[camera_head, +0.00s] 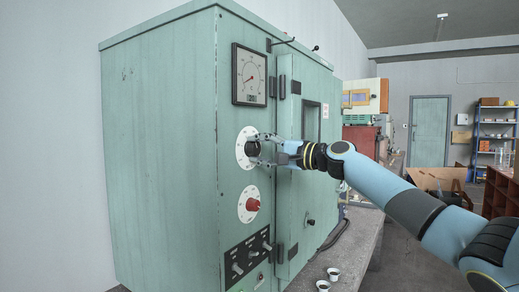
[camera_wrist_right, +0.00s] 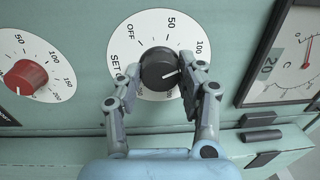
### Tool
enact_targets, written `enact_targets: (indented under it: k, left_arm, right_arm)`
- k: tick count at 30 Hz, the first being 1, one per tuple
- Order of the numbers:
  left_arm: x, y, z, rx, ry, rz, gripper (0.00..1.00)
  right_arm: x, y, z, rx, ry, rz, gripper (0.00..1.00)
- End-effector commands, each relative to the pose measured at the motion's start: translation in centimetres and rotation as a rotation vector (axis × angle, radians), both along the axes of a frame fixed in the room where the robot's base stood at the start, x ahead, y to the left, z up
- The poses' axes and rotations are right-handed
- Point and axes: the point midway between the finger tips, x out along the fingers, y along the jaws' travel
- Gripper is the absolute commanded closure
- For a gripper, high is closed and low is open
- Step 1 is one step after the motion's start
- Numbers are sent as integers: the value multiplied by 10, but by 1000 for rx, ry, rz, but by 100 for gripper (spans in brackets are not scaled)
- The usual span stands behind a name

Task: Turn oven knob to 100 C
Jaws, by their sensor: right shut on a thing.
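The oven (camera_head: 160,150) is a tall pale green cabinet in the head view. Its black knob (camera_head: 252,148) sits on a white dial (camera_head: 241,160). In the right wrist view the black knob (camera_wrist_right: 158,68) is in the middle of the dial (camera_wrist_right: 132,30), marked OFF, 50, 100 and SET. A white line on the knob points right, toward a fingertip, somewhat below the 100 mark. My right gripper (camera_head: 262,149) is shut on the knob, one finger at each side; its fingers hide part of the dial. My left gripper is not in view.
A red knob (camera_head: 253,204) on its own dial is below the black one. A gauge (camera_head: 249,76) is above. Several switches (camera_head: 238,268) are at the bottom. The oven door (camera_head: 290,180) is just right of the knobs. Two small cups (camera_head: 333,274) stand on the bench.

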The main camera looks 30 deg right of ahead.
Motion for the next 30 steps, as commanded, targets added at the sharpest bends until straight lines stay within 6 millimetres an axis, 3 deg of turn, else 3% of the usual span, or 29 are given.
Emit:
enact_targets:
  k: [8, 9, 14, 23, 30]
  left_arm:
    - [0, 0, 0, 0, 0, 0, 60]
    - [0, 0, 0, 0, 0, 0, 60]
    - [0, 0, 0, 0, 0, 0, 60]
    - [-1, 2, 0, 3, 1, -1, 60]
    - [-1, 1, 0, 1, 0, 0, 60]
  right_arm:
    - [0, -1, 1, 0, -1, -4, 94]
    - [0, -1, 1, 0, -1, -3, 60]
    - [0, -1, 0, 0, -1, -3, 39]
    - [-2, -1, 0, -2, -1, -1, 38]
    - [-34, -16, -4, -8, 3, -2, 38]
